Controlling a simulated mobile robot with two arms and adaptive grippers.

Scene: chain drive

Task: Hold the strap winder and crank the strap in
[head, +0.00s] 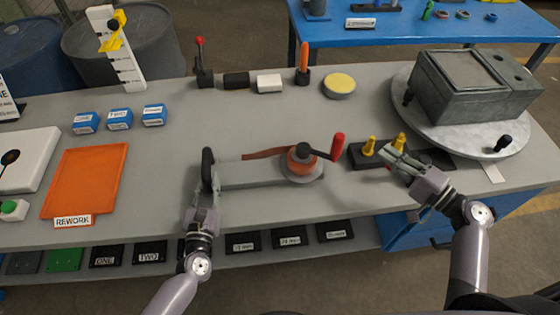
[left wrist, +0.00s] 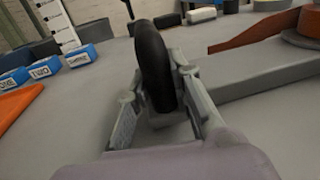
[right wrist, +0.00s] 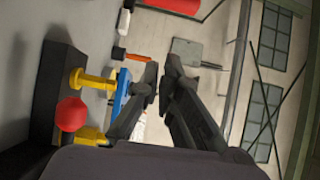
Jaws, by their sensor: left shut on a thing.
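The strap winder has a flat grey bar (head: 255,174), an upright black grip (head: 207,168) at its left end and a drum (head: 302,163) at its right. A brown strap (head: 263,154) runs to the drum. A crank with a red handle (head: 338,146) sits on top. My left gripper (head: 206,185) is shut on the black grip, which also stands between its fingers in the left wrist view (left wrist: 155,65). My right gripper (head: 388,158) is empty, right of the crank and apart from it. Its fingertips in the right wrist view (right wrist: 161,76) have a narrow gap.
A black block with yellow pegs (head: 369,146) lies by my right gripper; a red ball (right wrist: 71,114) shows there. A round turntable (head: 408,112) bears a grey box (head: 480,85). An orange tray (head: 85,178) lies left. The bench in front of the winder is clear.

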